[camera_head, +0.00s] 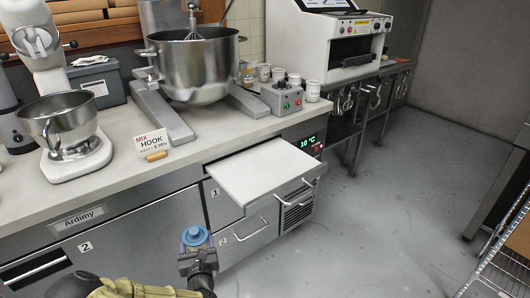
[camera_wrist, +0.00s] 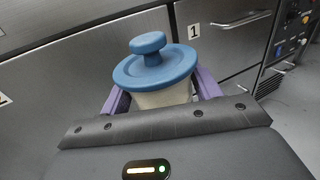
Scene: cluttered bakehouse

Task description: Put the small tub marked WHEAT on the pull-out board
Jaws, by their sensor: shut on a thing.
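My gripper (camera_head: 197,252) is shut on a small pale tub with a blue knobbed lid (camera_head: 195,236). In the wrist view the tub (camera_wrist: 163,97) stands between the purple fingers of my gripper (camera_wrist: 162,92), roughly upright. No marking on it can be read, so I cannot tell whether it says WHEAT. The white pull-out board (camera_head: 262,172) sticks out from under the counter, bare. My gripper is in front of the cabinet, to the left of the board and lower in the picture.
A HOOK sign (camera_head: 153,142) stands near the counter edge. Drawer handles (camera_head: 250,231) project below the board. The floor (camera_head: 370,210) to the right is clear.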

